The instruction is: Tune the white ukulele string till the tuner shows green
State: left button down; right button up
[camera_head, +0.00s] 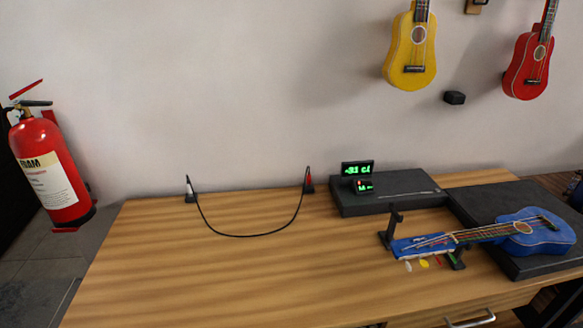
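A blue ukulele (549,239) lies at the right, its body on a dark case and its neck pointing left over the wooden table. Its headstock (408,247) rests by a black stand (393,222). Coloured tuning pegs show along the headstock's near edge: a white peg (408,266), a yellow peg (424,263) and a red peg (439,260). Neither gripper is in view.
A black cable (241,236) hangs between two small posts at the table's back. A flat dark box (400,198) bears the displays. A red fire extinguisher (52,180) is at left. Yellow and red ukuleles hang on the wall. The table's front left and middle are clear.

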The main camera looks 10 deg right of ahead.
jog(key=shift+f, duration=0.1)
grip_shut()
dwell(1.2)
